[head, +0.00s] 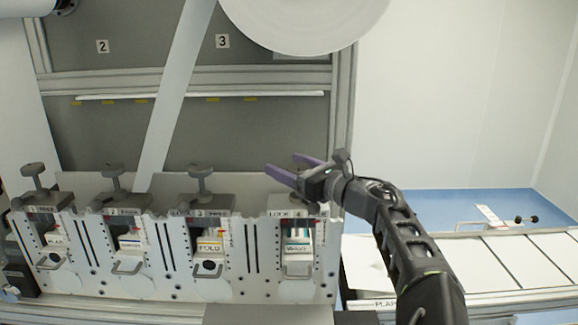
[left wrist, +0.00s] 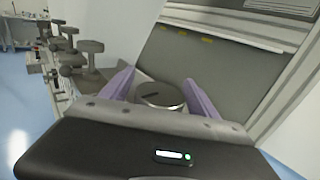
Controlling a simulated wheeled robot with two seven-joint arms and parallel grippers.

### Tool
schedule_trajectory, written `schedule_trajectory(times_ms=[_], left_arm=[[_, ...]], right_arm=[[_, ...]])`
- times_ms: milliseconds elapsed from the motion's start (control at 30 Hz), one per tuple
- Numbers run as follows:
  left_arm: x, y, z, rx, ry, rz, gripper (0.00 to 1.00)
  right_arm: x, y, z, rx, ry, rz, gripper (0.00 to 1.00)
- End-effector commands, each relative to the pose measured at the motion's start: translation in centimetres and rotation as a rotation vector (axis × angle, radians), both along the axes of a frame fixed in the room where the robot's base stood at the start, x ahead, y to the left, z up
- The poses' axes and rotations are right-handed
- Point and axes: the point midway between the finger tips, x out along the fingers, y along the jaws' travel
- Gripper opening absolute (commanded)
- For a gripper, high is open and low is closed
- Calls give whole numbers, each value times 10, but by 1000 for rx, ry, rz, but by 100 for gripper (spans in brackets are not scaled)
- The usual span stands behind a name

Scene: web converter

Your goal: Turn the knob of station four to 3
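No scale numbers are readable. My right gripper is not in view.
Stations one to three stand to the left, with raised knobs (head: 33,170), (head: 117,169) and (head: 201,170). A white web (head: 176,95) runs down behind them. A large roll (head: 305,22) hangs above. A white-topped table (head: 470,262) stands at right.

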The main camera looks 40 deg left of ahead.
Motion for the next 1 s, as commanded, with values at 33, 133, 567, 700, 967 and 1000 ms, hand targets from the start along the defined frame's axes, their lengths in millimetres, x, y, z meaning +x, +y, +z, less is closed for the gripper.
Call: schedule_trajectory(times_ms=[33, 133, 567, 700, 967, 1000], left_arm=[[0, 0, 0, 0, 0, 0, 64], [0, 0, 0, 0, 0, 0, 56], [0, 0, 0, 0, 0, 0, 21], [0, 0, 0, 0, 0, 0, 10], [0, -1, -1, -1, -1, -17, 10], [0, -1, -1, -1, -1, -25, 10]], right_arm=[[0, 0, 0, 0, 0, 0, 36], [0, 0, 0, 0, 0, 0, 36], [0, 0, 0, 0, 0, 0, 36], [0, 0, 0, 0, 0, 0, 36], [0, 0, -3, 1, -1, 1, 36], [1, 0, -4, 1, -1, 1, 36]])
